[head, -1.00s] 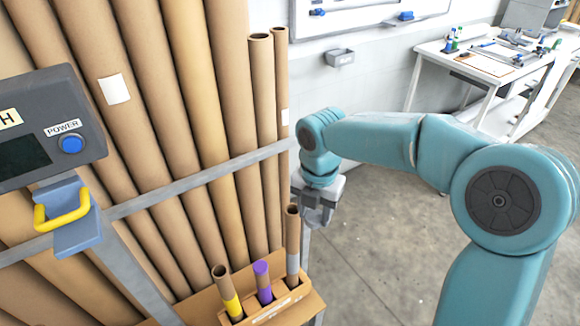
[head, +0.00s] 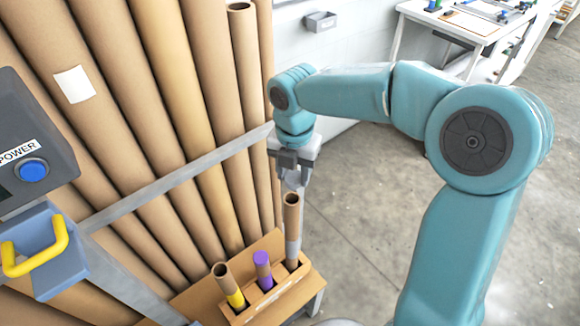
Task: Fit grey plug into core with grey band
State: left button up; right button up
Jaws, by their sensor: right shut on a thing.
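The core with the grey band (head: 291,213) is a brown cardboard tube standing in the right slot of a cardboard box. Its open top faces up, and its grey band shows low on the tube. My right gripper (head: 292,178) is just above that open top, pointing down. It is shut on a small grey piece, which I take for the grey plug; it is hard to tell apart from the grey fingers. I cannot tell whether the plug touches the core's rim. My left gripper is not in view.
The cardboard box (head: 262,304) also holds a yellow-banded core (head: 228,284) with an open top and a purple-banded core (head: 263,271) with a purple top. Tall cardboard tubes lean behind a grey rail (head: 180,177). A control box with a power button (head: 33,171) is at left.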

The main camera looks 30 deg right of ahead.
jog(key=shift+f, duration=0.4)
jog(key=shift+w+a+f+b, duration=0.25)
jog(key=shift+w+f+b, duration=0.05)
jog(key=shift+f+b, duration=0.4)
jog(key=shift+s+d+f+b, duration=0.15)
jog(key=shift+s+f+b, duration=0.2)
jog(key=shift+f+b, duration=0.5)
jog(key=shift+b, duration=0.15)
jog(key=shift+w+f+b, duration=0.25)
jog(key=shift+f+b, duration=0.1)
jog(key=shift+f, duration=0.5)
jog(key=shift+s+f, duration=0.1)
jog(key=shift+s, duration=0.05)
jog(key=shift+w, duration=0.2)
